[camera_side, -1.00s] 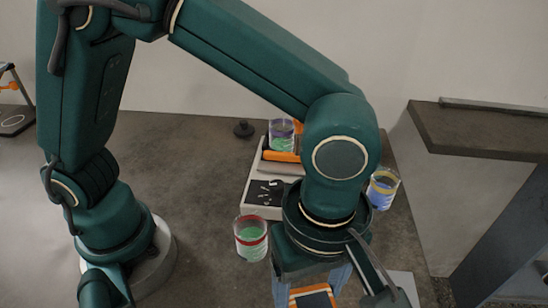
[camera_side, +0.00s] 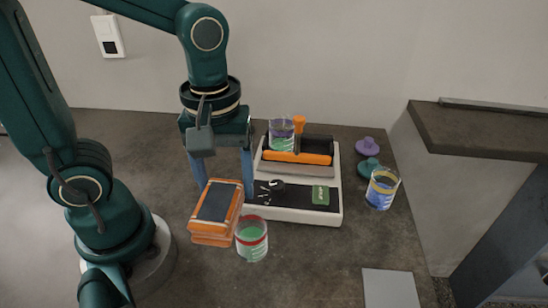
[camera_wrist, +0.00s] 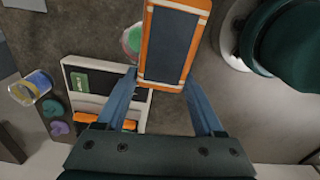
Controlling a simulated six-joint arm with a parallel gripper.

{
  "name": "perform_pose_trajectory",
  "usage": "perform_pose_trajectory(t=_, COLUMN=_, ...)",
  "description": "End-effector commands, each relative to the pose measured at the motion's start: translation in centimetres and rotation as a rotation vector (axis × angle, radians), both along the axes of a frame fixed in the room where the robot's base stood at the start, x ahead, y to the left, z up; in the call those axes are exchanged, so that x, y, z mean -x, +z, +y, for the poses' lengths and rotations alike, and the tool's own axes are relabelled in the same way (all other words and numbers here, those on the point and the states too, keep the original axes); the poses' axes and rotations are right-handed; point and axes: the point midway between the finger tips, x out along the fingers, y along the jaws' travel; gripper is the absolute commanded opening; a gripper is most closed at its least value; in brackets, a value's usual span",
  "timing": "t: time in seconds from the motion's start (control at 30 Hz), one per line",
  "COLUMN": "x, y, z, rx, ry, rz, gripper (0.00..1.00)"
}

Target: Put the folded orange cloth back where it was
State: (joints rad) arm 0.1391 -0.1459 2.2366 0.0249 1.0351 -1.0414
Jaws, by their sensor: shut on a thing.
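The folded orange cloth (camera_side: 217,203) is a thick orange block with a dark grey panel on its upper face. It hangs tilted, left of the red-rimmed jar in the side view. My gripper (camera_side: 222,178) points down with its blue fingers on either side of the cloth and is shut on it. The wrist view shows the cloth (camera_wrist: 172,43) between the ends of the two fingers (camera_wrist: 160,78). I cannot tell how far its underside is from the table. A bare light-grey mat (camera_side: 390,289) lies at the front right.
The red-rimmed jar (camera_side: 251,240) with green contents stands close to the cloth's right. The white shaker (camera_side: 295,214) is behind it, with a purple-banded jar (camera_side: 281,134). A yellow-rimmed jar (camera_side: 382,188) and two lids, purple (camera_side: 367,146) and teal (camera_side: 369,167), are at right. Front-middle table is clear.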

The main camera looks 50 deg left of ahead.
Motion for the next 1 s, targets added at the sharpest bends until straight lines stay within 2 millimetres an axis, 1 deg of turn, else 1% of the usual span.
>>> perform_pose_trajectory(t=0.6, x=3.5, y=-5.8, z=-8.9, rx=-0.003, ry=-0.009, rz=0.004, gripper=0.00)
perform_pose_trajectory(t=0.7, x=3.8, y=-6.3, z=-9.8, rx=-0.002, ry=-0.006, rz=0.002, gripper=0.00)
perform_pose_trajectory(t=0.87, x=4.0, y=-7.0, z=-10.2, rx=-0.003, ry=-0.001, rz=0.002, gripper=0.00)
perform_pose_trajectory(t=1.0, x=4.1, y=-8.9, z=-10.1, rx=-0.006, ry=0.000, rz=0.006, gripper=0.00)
